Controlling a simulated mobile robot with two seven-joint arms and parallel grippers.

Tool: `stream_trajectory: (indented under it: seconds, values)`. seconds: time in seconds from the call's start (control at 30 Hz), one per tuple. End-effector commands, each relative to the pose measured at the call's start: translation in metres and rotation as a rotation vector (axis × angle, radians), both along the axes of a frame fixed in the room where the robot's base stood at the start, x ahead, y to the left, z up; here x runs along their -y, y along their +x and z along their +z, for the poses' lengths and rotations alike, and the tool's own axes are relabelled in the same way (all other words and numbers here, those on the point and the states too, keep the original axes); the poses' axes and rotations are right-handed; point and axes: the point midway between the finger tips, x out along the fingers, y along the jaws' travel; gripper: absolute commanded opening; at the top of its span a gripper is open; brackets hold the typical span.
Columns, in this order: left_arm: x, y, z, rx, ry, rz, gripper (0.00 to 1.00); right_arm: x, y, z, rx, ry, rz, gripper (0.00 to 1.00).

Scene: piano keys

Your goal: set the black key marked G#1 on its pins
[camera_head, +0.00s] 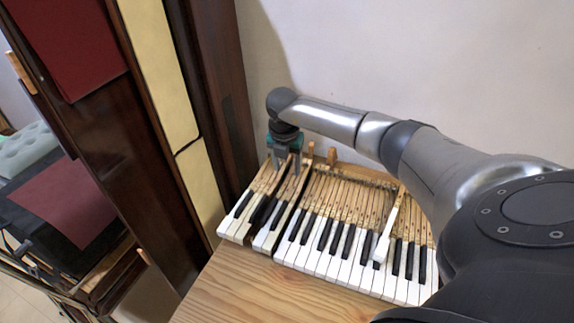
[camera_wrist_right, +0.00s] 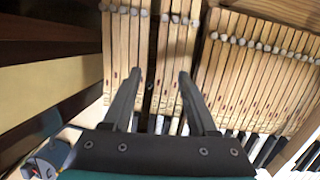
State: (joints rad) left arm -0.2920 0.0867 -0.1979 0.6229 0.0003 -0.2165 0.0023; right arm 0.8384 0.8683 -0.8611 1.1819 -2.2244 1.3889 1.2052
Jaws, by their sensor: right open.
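My right gripper (camera_head: 285,163) is over the back ends of the wooden key sticks at the left of the keyboard. In the right wrist view its two fingers (camera_wrist_right: 157,85) are apart, with a few key sticks (camera_wrist_right: 172,60) seen between them; I cannot tell whether they touch any. Dark gaps run beside this small group of sticks. Black keys (camera_head: 258,212) sit among the white keys at the left end. No G#1 mark is readable, so I cannot tell which black key it is. The pins are too small to make out. My left gripper is not in view.
A white key (camera_head: 386,235) lies raised on top of the other keys towards the right. The dark piano case (camera_head: 215,110) stands close on the left. A bare wooden surface (camera_head: 250,290) lies in front of the keys. A pale wall (camera_head: 400,70) is behind.

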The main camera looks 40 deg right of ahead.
Motion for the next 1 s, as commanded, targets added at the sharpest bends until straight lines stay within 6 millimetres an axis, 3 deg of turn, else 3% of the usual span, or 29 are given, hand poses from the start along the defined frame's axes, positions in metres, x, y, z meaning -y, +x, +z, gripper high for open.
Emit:
stream_trajectory:
  seconds: [0.5, 1.0]
  values:
    - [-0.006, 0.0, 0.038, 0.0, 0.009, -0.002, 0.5, 0.0, 0.0, 0.044, 0.002, 0.0, -0.001, 0.59]
    - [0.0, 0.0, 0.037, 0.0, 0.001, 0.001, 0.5, 0.0, 0.0, 0.043, 0.001, -0.001, 0.0, 0.59]
